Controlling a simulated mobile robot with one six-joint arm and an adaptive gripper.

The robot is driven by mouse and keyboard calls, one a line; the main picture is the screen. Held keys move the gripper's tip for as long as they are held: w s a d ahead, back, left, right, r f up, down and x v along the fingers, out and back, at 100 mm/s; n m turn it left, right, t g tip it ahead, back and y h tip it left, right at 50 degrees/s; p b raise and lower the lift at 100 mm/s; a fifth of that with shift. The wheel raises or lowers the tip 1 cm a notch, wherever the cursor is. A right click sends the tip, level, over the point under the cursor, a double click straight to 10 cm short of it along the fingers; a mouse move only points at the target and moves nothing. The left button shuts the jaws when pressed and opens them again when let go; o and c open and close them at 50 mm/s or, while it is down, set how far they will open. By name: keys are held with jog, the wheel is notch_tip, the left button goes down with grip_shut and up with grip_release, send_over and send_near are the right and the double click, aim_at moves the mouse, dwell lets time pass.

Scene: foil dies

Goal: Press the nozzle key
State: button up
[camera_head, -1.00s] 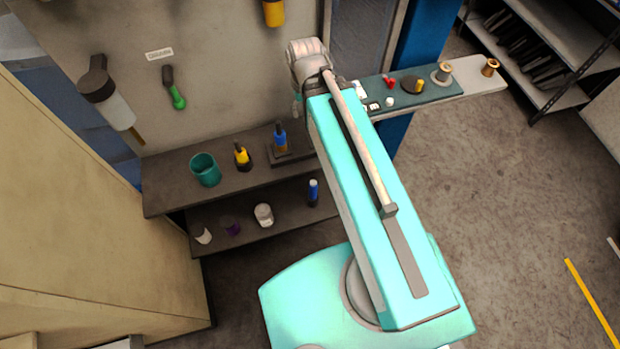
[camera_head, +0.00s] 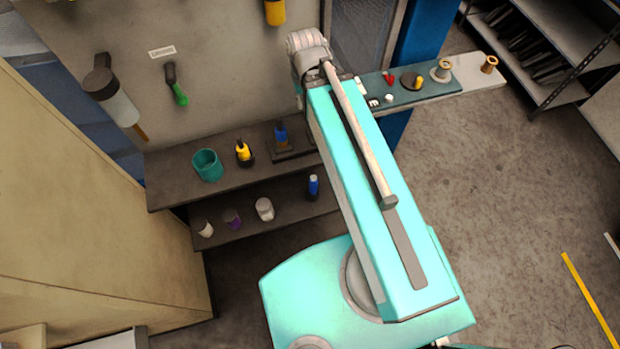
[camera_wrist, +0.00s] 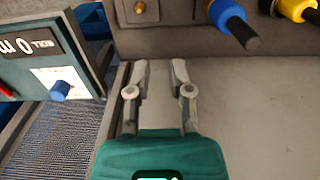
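In the wrist view, a blue round key or knob (camera_wrist: 60,90) stands out from a white plate on a dark panel (camera_wrist: 90,58) at the left. The panel carries upside-down lettering I cannot read fully, so I cannot confirm it is the nozzle key. My gripper (camera_wrist: 161,68) has its two grey fingers apart with nothing between them. It is to the right of the blue key and not touching it. In the head view, a teal panel (camera_head: 440,88) with small controls lies beyond my arm. My arm hides the gripper there.
A dark shelf (camera_head: 172,190) holds a teal cup (camera_head: 207,165), a yellow bottle (camera_head: 243,153) and a blue bottle (camera_head: 281,135). Open floor (camera_head: 500,200) lies at right.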

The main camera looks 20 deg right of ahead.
grip_shut()
dwell(1.0)
